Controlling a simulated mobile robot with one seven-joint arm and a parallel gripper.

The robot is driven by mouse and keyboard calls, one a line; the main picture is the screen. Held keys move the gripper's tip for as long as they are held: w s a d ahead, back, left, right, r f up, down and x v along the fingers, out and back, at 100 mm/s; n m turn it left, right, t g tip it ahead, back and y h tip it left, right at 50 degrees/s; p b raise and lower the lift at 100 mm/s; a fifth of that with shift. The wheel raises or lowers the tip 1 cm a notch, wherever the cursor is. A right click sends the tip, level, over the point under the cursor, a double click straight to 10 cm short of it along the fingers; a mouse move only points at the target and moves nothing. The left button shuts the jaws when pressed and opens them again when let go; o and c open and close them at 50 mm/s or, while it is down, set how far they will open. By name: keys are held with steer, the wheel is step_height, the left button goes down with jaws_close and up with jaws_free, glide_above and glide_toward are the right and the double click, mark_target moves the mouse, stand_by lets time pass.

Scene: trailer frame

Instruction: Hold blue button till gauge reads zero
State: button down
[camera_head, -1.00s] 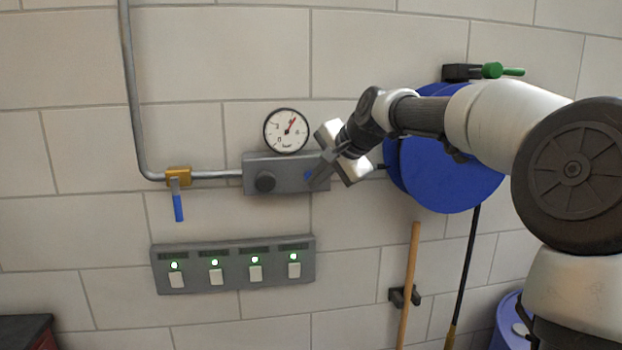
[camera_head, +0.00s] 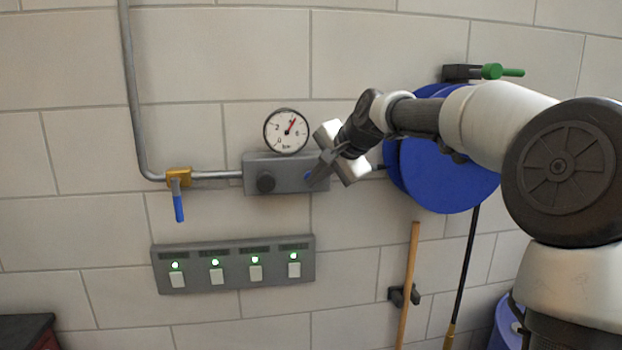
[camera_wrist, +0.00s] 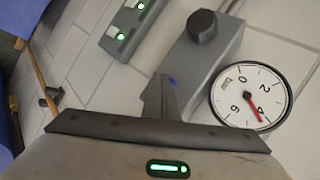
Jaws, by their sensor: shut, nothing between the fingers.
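The blue button (camera_head: 308,176) is on the right part of the grey box (camera_head: 285,184) on the wall. It is partly hidden by my gripper (camera_head: 315,182), whose shut, empty fingertips are right at it. The round white gauge (camera_head: 286,131) sits above the box. Its red needle points a little past 4, between 4 and 6; the gauge (camera_wrist: 250,97) shows the same in the wrist view.
A black knob (camera_head: 266,182) is on the box's left part. A pipe valve with a blue lever (camera_head: 179,208) is further left. A switch panel (camera_head: 234,283) with green lights is below. A blue hose reel (camera_head: 445,165) and wooden pole (camera_head: 408,285) are at right.

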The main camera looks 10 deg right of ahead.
steer(key=shift+w+p, duration=0.45)
steer(key=shift+w, duration=0.05)
stand_by(1.6)
stand_by(0.3)
steer(key=shift+s+b, duration=0.9)
steer(key=shift+s, duration=0.05)
steer(key=s+b, duration=0.5)
steer(key=shift+a, duration=0.1)
